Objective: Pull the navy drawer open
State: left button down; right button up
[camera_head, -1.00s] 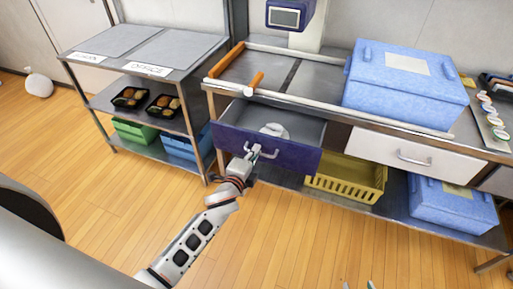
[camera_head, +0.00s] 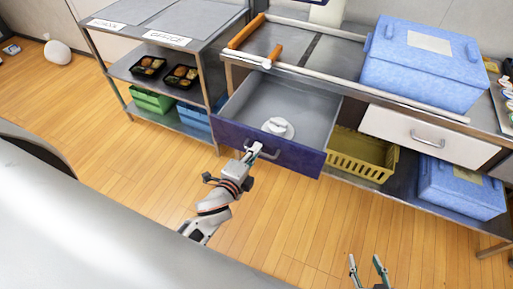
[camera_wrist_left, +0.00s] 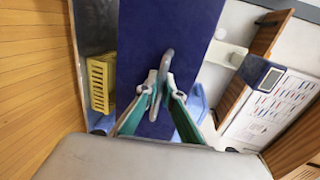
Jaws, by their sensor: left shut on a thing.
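The navy drawer (camera_head: 290,159) stands well out from the counter, with its grey inside showing and a white round object (camera_head: 278,128) lying in it. My left gripper (camera_head: 254,152) is at the drawer's front and shut on its metal handle (camera_head: 268,155). In the left wrist view the fingers close around the handle (camera_wrist_left: 166,66) against the navy front (camera_wrist_left: 190,28). My right gripper (camera_head: 368,270) shows only its fingertips at the bottom edge; they are apart, with nothing visible between them.
A white closed drawer (camera_head: 400,135) is to the right. A yellow basket (camera_head: 362,163) and a blue bin (camera_head: 455,195) sit on the lower shelf. A side shelf (camera_head: 165,60) with two bento trays stands at the left. The wooden floor in front is clear.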

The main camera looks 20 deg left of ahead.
pick_arm(q)
jog(key=c, duration=2.5)
grip_release()
jog(key=v, duration=1.2)
jog(key=s+f+n+g, duration=0.1)
jog(key=s+f+n, duration=0.1)
jog(key=f+n, duration=0.2)
jog(key=s+d+f+n+g+h, duration=0.1)
jog(key=s+f+n+g, duration=0.1)
jog(key=f+n, duration=0.2)
jog(key=s+d+f+n+g+h, duration=0.1)
jog(key=s+f+n, duration=0.1)
jog(key=f+n, duration=0.2)
jog(key=shift+s+f+n+g, duration=0.1)
jog(key=shift+f+n+g, duration=0.1)
jog(key=shift+n, duration=0.3)
jog(key=shift+s+f+n+g, duration=0.1)
jog(key=shift+s+n+g, duration=0.1)
jog(key=shift+n, duration=0.3)
